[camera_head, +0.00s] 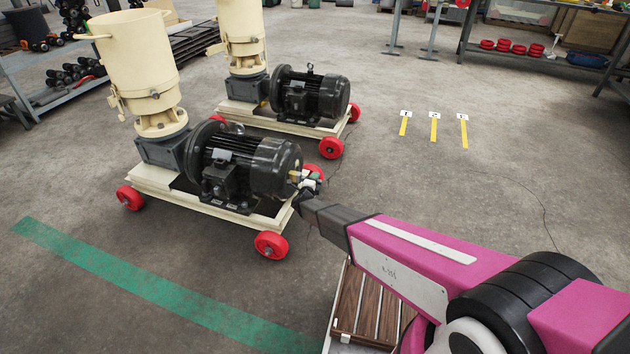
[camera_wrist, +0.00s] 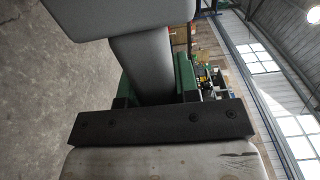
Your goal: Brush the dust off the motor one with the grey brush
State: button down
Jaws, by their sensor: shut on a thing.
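Two dark motors sit on cream wheeled pellet mills. The nearer motor (camera_head: 243,165) is left of centre, and the farther motor (camera_head: 309,95) is behind it. No readable number shows which is motor one. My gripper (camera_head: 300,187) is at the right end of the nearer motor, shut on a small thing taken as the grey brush. Pale and dark bits show at its tip, too small to make out, and I cannot tell whether they touch the motor. Dust is not distinguishable.
Red wheels (camera_head: 271,245) stick out below the nearer mill. A slatted wooden surface (camera_head: 360,300) lies below my arm. Yellow floor strips with small signs (camera_head: 433,128) are at right. A green floor line (camera_head: 150,287) runs in front. Open floor lies at right.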

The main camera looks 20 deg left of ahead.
dwell(0.5)
jog(key=c, duration=1.4)
grip_release()
grip_shut()
jog(key=shift+w, duration=0.1)
jog(key=shift+w+d, duration=0.1)
jog(key=shift+w, duration=1.2)
jog(key=shift+c, duration=0.2)
grip_release()
grip_shut()
